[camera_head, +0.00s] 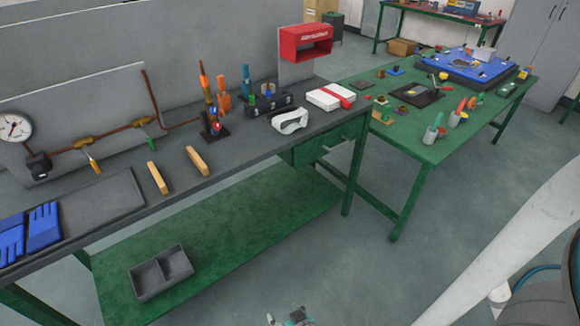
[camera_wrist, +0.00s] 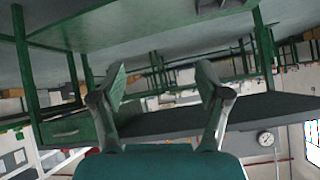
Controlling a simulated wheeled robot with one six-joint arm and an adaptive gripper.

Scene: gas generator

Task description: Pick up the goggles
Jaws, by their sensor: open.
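The white goggles (camera_head: 290,121) lie on the dark top of the workbench (camera_head: 240,142), near its front edge, left of a white box with a red band. My gripper shows in the wrist view (camera_wrist: 162,88) with its two fingers spread apart and nothing between them. In the head view, only a small part of what looks like my gripper (camera_head: 292,318) shows at the bottom edge, low over the floor and well away from the goggles. The wrist view appears upside down, and I cannot make out the goggles in it.
The white and red box (camera_head: 331,97) and a dark toolbox (camera_head: 268,106) stand close to the goggles. A tool stand (camera_head: 213,125) is to their left, and a red wall box (camera_head: 306,43) is behind. A grey tray (camera_head: 161,273) sits on the lower shelf. The floor in front is clear.

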